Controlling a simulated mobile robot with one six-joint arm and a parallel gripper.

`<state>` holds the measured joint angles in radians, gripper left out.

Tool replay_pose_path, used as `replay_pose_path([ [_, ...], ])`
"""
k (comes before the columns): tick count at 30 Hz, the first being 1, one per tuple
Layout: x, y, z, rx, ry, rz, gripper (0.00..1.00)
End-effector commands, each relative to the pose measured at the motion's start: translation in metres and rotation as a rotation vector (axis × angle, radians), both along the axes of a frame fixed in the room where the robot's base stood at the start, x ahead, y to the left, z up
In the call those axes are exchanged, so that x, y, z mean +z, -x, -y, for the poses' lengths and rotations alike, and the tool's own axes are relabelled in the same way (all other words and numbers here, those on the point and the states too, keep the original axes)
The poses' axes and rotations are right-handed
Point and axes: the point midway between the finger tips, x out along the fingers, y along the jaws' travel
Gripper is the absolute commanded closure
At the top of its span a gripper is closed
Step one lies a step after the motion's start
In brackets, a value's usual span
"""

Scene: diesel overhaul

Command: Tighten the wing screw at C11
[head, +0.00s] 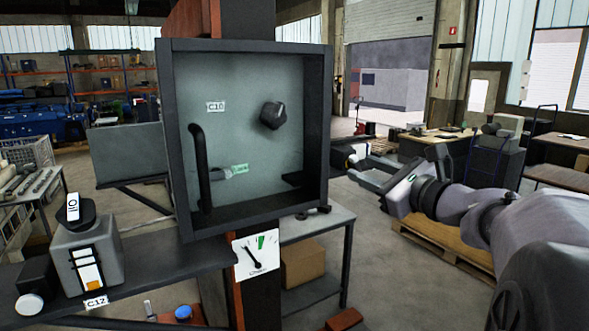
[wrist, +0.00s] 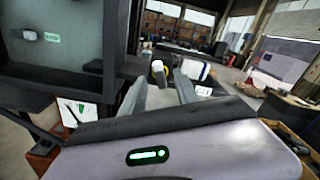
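My gripper (head: 358,168) is to the right of the grey cabinet in the head view, its two fingers pointing left. In the wrist view my gripper (wrist: 166,82) has its fingers apart, with nothing clearly held between them. Just beyond the fingertips is a dark and yellow piece with a pale end (wrist: 157,68), and right of it a white and blue rounded thing (wrist: 195,70). A small white label (wrist: 204,91) sits beside the right finger; its text is too small to read. I cannot make out a wing screw or a C11 label for certain.
The open-fronted cabinet (head: 246,44) holds a dark knob (head: 272,115) near label C10 and a black curved handle (head: 200,165). An oil container (head: 88,258) stands on the C12 shelf at left. A table (head: 318,222) stands behind.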

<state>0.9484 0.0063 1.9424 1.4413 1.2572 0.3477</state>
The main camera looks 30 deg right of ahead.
Motion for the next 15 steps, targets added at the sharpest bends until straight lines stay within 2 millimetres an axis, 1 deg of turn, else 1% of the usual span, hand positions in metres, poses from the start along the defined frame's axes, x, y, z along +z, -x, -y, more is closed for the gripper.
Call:
replay_pose_path([
  [15,0.000,-0.021,-0.002,0.001,0.000,0.000,0.63],
])
